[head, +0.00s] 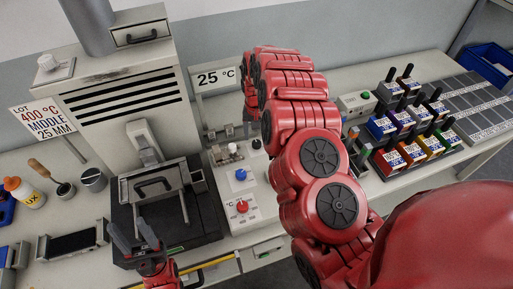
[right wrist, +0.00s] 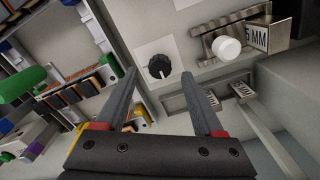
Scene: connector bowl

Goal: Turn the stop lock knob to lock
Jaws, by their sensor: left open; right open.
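A round black knob (right wrist: 158,66) with a pale pointer mark sits on a light square plate in the right wrist view. It also shows in the head view (head: 256,143), beside my right arm. No label on it is readable, so I cannot confirm that it is the stop lock knob. My right gripper (right wrist: 158,74) is open and empty, its two fingertips apart on either side of the knob in the picture; I cannot tell the gap in depth. My right arm largely hides this gripper in the head view. My left gripper (head: 127,224) is open and empty over the black-based press at the left.
A white knob (right wrist: 226,47) on a metal slide stands beside a "5 MM" block (right wrist: 257,38). The control panel has a blue knob (head: 240,174) and a red knob (head: 242,207). A grey furnace housing (head: 115,105) rises behind.

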